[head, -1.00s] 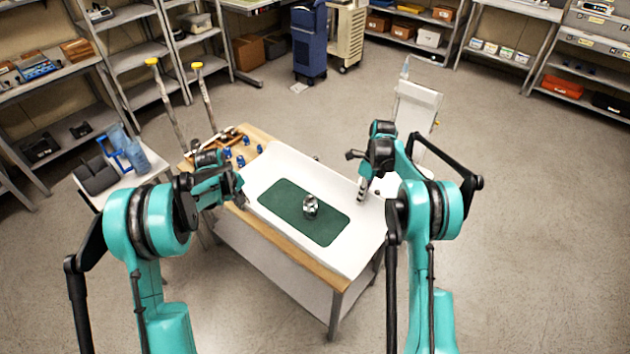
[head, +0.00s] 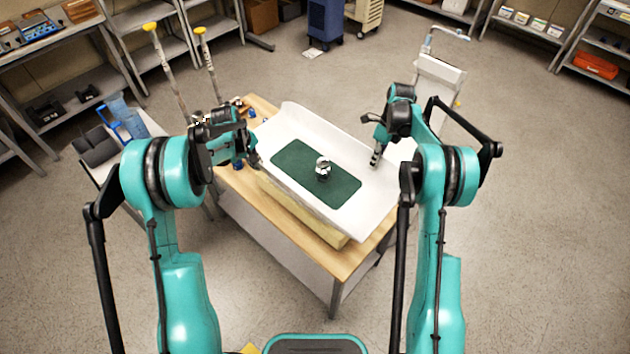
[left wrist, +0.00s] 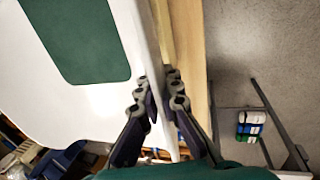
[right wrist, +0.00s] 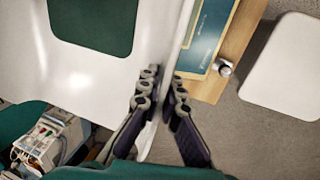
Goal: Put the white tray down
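The white tray (head: 388,188) is tilted in the head view above the wooden table (head: 262,230). A green mat (head: 290,158) and a small metal object (head: 323,168) lie on it. My left gripper (head: 254,160) is at the tray's left side; in the left wrist view its fingers (left wrist: 158,88) are shut on the rim. My right gripper (head: 376,158) is at the right side; in the right wrist view its fingers (right wrist: 165,88) straddle and grip the rim. I cannot tell the exact height of the tray over the table.
A yellowish slab (head: 310,222) shows under the tray's front edge. A blue-green panel (right wrist: 208,38) lies on the tabletop beneath the tray. Crutches (head: 165,70) stand behind the table. A side table with blue items (head: 120,115) is at left, a white chair-like stand (head: 438,80) at right.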

